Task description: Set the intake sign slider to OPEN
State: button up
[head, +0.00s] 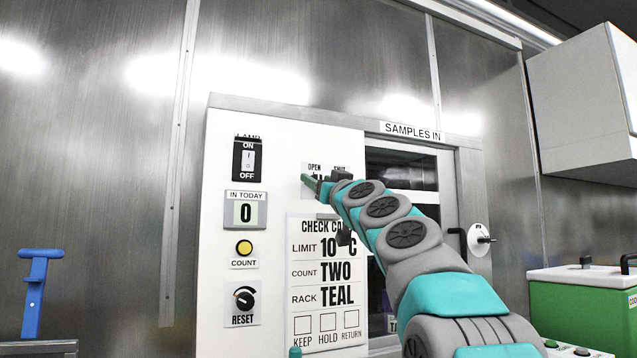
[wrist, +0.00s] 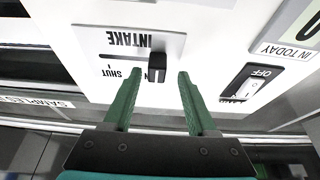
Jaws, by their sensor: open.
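The intake sign (wrist: 128,40) is a white plate on the panel, upside down in the wrist view. Its dark slider knob (wrist: 157,67) stands at the right end of a dark slot and partly covers the word on that side; SHUT reads to its left. In the head view the sign (head: 314,167) shows OPEN at left and SHUT at right, and my arm hides much of it. My gripper (wrist: 159,76) is open, its green fingers on either side of the knob in the picture with gaps. It also shows in the head view (head: 308,184), at the sign.
A lamp switch (head: 248,159), an IN TODAY counter (head: 245,210), a yellow COUNT button (head: 244,248) and a RESET dial (head: 244,299) line the panel's left. A check card (head: 327,310) hangs below the sign. The SAMPLES IN hatch (head: 400,175) is at right.

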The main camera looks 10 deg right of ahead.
jog(key=b+v, duration=0.4)
jog(key=v, duration=0.3)
jog(key=shift+s, duration=0.25)
jog(key=shift+f, duration=0.1)
